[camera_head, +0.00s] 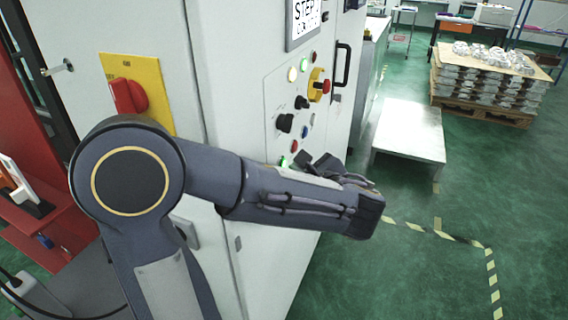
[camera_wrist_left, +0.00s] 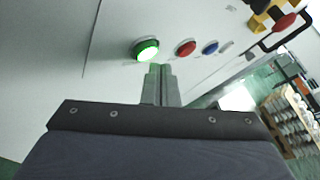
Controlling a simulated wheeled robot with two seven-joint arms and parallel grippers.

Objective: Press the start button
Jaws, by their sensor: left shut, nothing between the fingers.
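The green lit button (camera_head: 284,161) sits at the bottom of the control panel on the white machine cabinet. In the left wrist view the green button (camera_wrist_left: 146,50) glows white-green inside a dark ring. My left gripper (camera_head: 305,160) is shut and empty, its fingers pointing at the panel close to the button. In the wrist view the shut fingertips (camera_wrist_left: 161,70) appear just below and slightly right of the button. Whether they touch it cannot be told. No label is readable on the button. My right gripper is not in view.
A red button (camera_wrist_left: 185,48) and a blue button (camera_wrist_left: 210,47) sit beside the green one. Black knobs (camera_head: 285,123) and a red emergency stop on yellow (camera_head: 320,86) are higher on the panel. A black door handle (camera_head: 343,65) stands out to the right. A low metal platform (camera_head: 410,130) stands behind.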

